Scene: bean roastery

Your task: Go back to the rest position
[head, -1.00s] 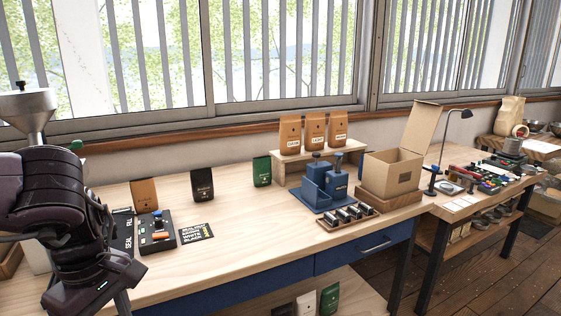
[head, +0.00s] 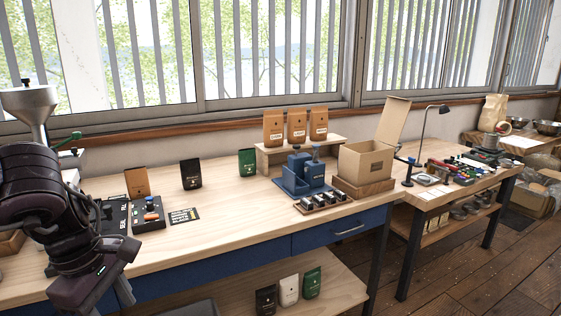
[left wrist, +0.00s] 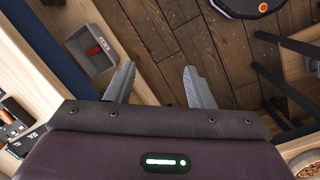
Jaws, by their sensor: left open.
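My left arm comes in from the left in the head view, in front of the bench's left part, and its gripper (head: 124,296) hangs low near the front edge. In the left wrist view my left gripper (left wrist: 158,84) is open, with two grey fingers apart and nothing between them. The wooden floor (left wrist: 210,62) lies below the fingers. My right gripper is not in view.
The wooden bench (head: 230,225) holds a black sealing device (head: 147,214), coffee bags (head: 191,174), a blue tool (head: 303,175) and an open cardboard box (head: 366,161). More bags stand on the lower shelf (head: 340,285). A grey tray (left wrist: 92,48) shows beside the left fingers.

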